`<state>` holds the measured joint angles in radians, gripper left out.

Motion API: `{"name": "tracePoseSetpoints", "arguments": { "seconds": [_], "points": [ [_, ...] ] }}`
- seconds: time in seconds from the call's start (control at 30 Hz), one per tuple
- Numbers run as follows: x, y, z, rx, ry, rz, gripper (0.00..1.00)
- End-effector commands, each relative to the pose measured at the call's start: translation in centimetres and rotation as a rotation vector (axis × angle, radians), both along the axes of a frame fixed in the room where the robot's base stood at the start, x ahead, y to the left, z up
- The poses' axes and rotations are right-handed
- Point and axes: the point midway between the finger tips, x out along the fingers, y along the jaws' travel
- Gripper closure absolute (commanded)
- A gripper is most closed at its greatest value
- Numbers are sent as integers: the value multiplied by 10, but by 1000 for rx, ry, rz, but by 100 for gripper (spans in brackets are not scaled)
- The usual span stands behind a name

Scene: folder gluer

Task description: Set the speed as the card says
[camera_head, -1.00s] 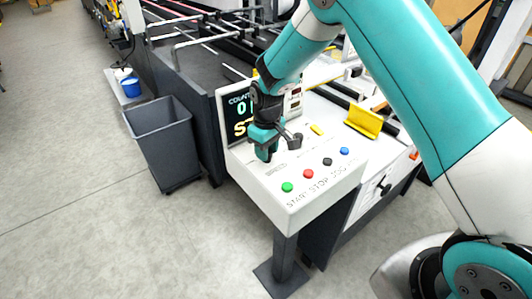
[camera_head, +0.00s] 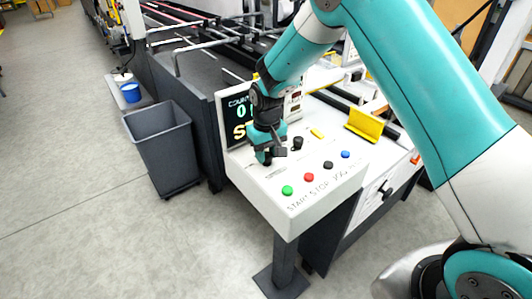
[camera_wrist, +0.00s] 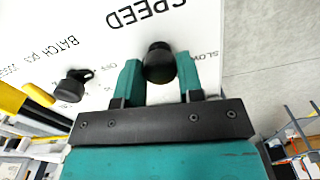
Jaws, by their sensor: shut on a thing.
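The white sloping control panel (camera_head: 255,185) carries the knobs and buttons. In the wrist view, the black speed knob (camera_wrist: 159,62) stands between the two teal fingers of my gripper (camera_wrist: 160,78), below the printed word SPEED. The gripper is shut on it. The word SLOW shows beside the right finger. In the head view my gripper (camera_head: 266,156) is down at the panel's upper left and hides most of the speed knob. The knob's pointer cannot be made out. No readable card shows in either view.
A second black knob (camera_wrist: 73,85), marked BATCH, stands close to my gripper. Green (camera_head: 287,190), red (camera_head: 309,177), black (camera_head: 328,165) and blue (camera_head: 346,154) buttons line the panel's front. A display (camera_head: 238,120) stands behind. A grey bin (camera_head: 165,150) is left of the panel.

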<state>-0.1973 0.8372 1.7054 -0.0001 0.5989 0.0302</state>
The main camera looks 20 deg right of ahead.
Motion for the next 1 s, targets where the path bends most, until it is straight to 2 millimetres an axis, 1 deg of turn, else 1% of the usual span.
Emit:
{"name": "tracePoseSetpoints", "arguments": {
  "seconds": [0.13,0.17,0.2,0.23,0.27,0.53,0.67,0.77,0.87,1.0],
  "points": [
    [-1,0,0,-1,4,0,89],
    [-1,0,0,-1,4,0,61],
    [-1,0,0,-1,4,0,52],
    [-1,0,0,-1,4,0,45],
    [-1,0,0,-1,4,0,40],
    [0,0,1,0,1,1,40],
    [1,0,9,0,-2,1,40],
    [1,0,25,1,-5,1,40],
    [1,0,49,1,-7,1,40],
    [0,0,86,1,-7,1,40]
  ]
}}
